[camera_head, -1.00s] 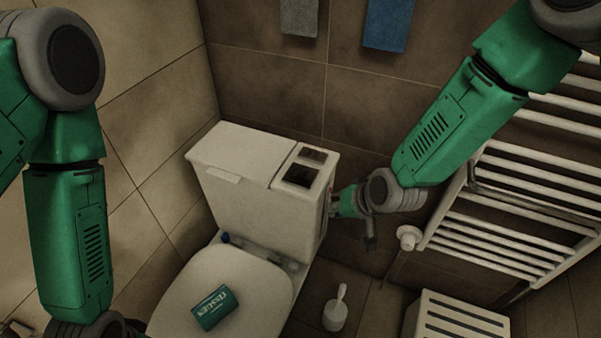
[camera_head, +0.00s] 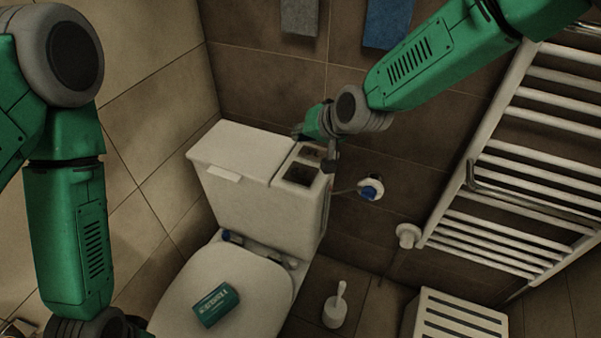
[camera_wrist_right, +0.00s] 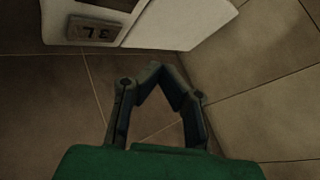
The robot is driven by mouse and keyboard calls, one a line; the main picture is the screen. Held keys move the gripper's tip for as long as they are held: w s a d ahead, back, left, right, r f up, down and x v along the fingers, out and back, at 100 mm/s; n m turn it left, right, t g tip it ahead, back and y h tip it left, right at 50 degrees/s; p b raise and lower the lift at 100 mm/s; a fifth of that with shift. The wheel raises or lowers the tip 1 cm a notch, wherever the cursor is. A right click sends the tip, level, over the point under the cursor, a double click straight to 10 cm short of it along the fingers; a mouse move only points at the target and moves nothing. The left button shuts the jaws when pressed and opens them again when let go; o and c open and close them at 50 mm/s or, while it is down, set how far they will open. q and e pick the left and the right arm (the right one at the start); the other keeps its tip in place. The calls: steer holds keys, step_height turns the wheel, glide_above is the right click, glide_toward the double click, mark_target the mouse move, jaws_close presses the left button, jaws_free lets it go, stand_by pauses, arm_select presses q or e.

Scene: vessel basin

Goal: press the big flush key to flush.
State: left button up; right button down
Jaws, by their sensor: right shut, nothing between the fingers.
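The white cistern (camera_head: 245,208) stands behind the toilet. The right part of its top holds two dark flush keys: a larger one nearer the front, the big flush key (camera_head: 299,176), and a smaller one behind, partly hidden by my right arm. In the right wrist view a grey key marked 3L (camera_wrist_right: 95,30) shows in a white frame at the upper left; the big key is not clear there. My right gripper (camera_head: 298,131) is just behind the cistern's top edge, above the rear key's side. Its fingers (camera_wrist_right: 160,72) are shut and empty. My left gripper is out of view.
A green tissue box (camera_head: 215,305) lies on the closed lid (camera_head: 190,285). A white towel radiator (camera_head: 520,190) is at the right. A toilet brush (camera_head: 336,310) stands on the floor.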

steer(key=shift+f, duration=0.1)
steer(key=b, duration=0.6)
glide_toward(297, 171)
steer(key=w+a, duration=0.1)
steer(key=w+a+f, duration=0.1)
steer(key=w, duration=0.1)
steer(key=w+a+f, duration=0.1)
steer(key=shift+w+a+f, duration=0.15)
steer(key=shift+w+a, duration=0.05)
steer(key=shift+a, duration=0.2)
steer(key=shift+f, duration=0.65)
steer(key=shift+f, duration=0.1)
steer(key=shift+f, duration=0.2)
steer(key=shift+s+f+b, duration=0.1)
steer(key=shift+f+b, duration=0.45)
steer(key=shift+f, duration=0.1)
stand_by(0.5)
steer(key=shift+r, duration=0.1)
steer(key=shift+r+p, duration=0.8)
steer(key=shift+r, duration=0.15)
